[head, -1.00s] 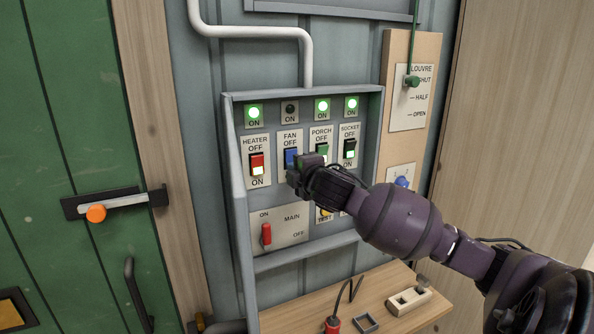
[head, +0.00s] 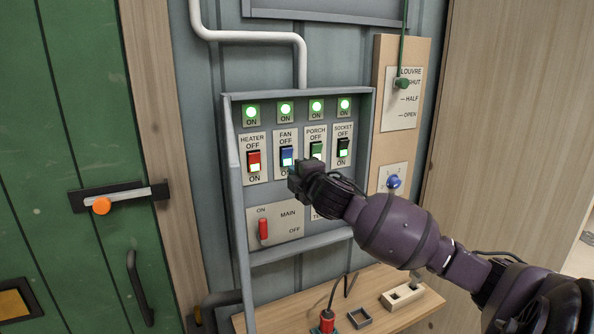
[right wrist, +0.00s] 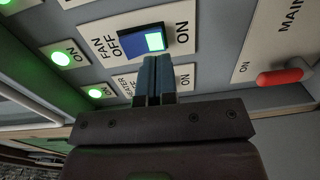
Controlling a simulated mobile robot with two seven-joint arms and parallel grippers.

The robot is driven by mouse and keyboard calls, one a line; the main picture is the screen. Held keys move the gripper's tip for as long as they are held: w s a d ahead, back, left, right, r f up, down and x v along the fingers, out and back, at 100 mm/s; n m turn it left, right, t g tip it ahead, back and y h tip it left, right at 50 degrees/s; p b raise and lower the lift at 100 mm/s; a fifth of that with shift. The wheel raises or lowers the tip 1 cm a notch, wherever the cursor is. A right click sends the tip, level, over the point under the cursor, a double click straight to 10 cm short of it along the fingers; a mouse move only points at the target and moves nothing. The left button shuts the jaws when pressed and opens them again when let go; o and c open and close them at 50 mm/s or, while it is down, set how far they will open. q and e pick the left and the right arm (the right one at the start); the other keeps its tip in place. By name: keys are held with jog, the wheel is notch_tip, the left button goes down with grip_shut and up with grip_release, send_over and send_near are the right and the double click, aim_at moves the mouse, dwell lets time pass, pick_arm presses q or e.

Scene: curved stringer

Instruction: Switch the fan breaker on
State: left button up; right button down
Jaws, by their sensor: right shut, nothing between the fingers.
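The blue fan breaker (head: 287,157) sits in the panel between the red heater switch (head: 253,161) and the green porch switch (head: 317,150). Its lit white part shows at the ON end, and the green lamp (head: 286,109) above it glows. In the right wrist view the fan breaker (right wrist: 141,43) shows its lit part towards the ON label. My right gripper (head: 293,180) is shut and empty, just below the fan breaker. Its fingers (right wrist: 153,75) point at the breaker's edge; I cannot tell if they touch it. My left gripper is not in view.
The socket switch (head: 343,147) stands at the right of the row. The red main lever (head: 263,229) is below, at its ON side. The panel has raised side walls (head: 237,190). A wooden shelf (head: 385,322) with a red plug (head: 327,321) juts out underneath.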

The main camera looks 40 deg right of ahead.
jog(key=f+b+v, duration=0.1)
jog(key=v, duration=0.9)
jog(key=shift+s+f+b, duration=0.25)
jog(key=shift+f+b, duration=0.15)
